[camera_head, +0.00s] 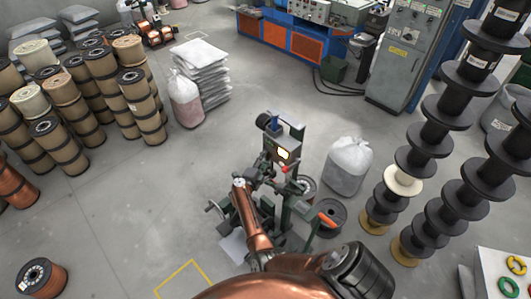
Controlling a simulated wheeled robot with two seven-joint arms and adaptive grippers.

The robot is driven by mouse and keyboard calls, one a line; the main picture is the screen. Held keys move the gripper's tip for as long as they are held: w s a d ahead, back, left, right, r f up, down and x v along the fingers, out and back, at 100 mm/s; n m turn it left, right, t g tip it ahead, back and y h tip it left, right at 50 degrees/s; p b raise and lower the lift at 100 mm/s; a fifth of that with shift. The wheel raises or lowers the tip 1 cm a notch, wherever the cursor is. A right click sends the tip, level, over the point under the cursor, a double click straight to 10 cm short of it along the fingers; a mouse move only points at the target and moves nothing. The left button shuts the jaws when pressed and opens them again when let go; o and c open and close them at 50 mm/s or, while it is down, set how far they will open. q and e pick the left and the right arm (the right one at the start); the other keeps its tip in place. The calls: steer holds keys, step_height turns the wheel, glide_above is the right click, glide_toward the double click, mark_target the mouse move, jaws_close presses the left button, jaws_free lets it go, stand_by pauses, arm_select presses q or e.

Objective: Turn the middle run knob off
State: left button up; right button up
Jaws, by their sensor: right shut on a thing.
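A small green-framed winding machine (298,132) stands on the floor at the picture's centre. Its grey control box (280,141) has a lit yellow screen (283,154) and a red part (284,169) below it. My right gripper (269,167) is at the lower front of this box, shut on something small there. The fingers and the distance hide the run knob, so I cannot make out its setting. My copper-coloured right arm reaches up to the machine from the bottom. My left gripper is not in view.
Black spools stand in tall stacks (437,132) at the right. A white sack (348,165) and a dark spool (330,217) stand beside the machine. Wound spools (131,85) crowd the left. A grey cabinet (403,55) stands behind. The floor left of the machine is clear.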

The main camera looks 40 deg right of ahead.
steer(key=shift+w+r+n+g+y+p, duration=0.1)
steer(key=shift+n+g+y+p, duration=0.25)
steer(key=shift+n+p, duration=0.8)
steer(key=shift+r+n+g+y+p, duration=0.1)
steer(key=shift+n+g+y+p, duration=0.3)
steer(key=shift+p, duration=1.2)
steer(key=shift+f+n, duration=0.1)
steer(key=shift+n, duration=0.15)
steer(key=shift+h, duration=0.25)
steer(key=o, duration=1.2)
steer(key=shift+c, duration=0.2)
